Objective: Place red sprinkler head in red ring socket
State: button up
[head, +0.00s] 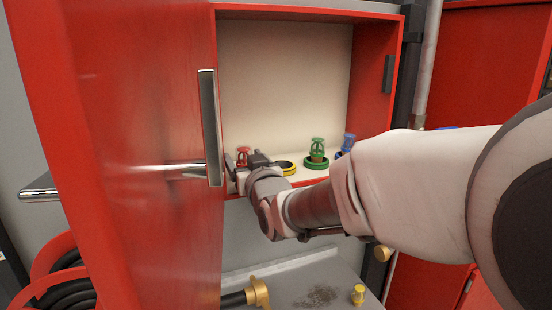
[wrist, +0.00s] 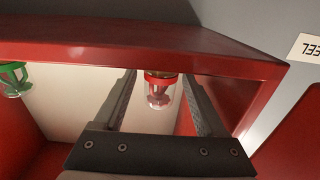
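The red sprinkler head (head: 243,153) stands upright at the left end of the cabinet shelf, beside the open door's edge. In the wrist view, which looks upside down, the red sprinkler head (wrist: 158,93) is between the two fingers of my gripper (wrist: 160,76). A gap shows on each side of it, so my gripper is open around it. In the head view my gripper (head: 247,164) hides the head's lower part.
A yellow ring (head: 286,168) lies empty right of my gripper. A green sprinkler (head: 318,147) stands in a green ring (head: 316,163), with a blue sprinkler (head: 348,141) farther right. The open red door (head: 130,130) is close on the left. The shelf's red front lip (wrist: 150,52) is near my fingers.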

jog(key=shift+s+r, duration=0.15)
jog(key=shift+r, duration=0.05)
jog(key=b+v, duration=0.2)
jog(key=v, duration=1)
jog(key=s+d+f+m+g+h, duration=0.1)
jog(key=s+d+f+g+h, duration=0.1)
jog(key=s+d+f+g, duration=0.3)
jog(key=d+f+m+h, duration=0.2)
jog(key=d+f+h, duration=0.1)
jog(key=d, duration=0.4)
jog(key=s+d+f+m+g+h, duration=0.1)
jog(key=s+d+f+g, duration=0.1)
jog(key=s+d, duration=0.2)
jog(key=s+d+f+m+g+h, duration=0.1)
jog(key=s+d+f+g, duration=0.2)
jog(key=s, duration=0.6)
jog(key=shift+d+f+g+h, duration=0.3)
jog(key=shift+d+h, duration=0.1)
jog(key=shift+d, duration=0.55)
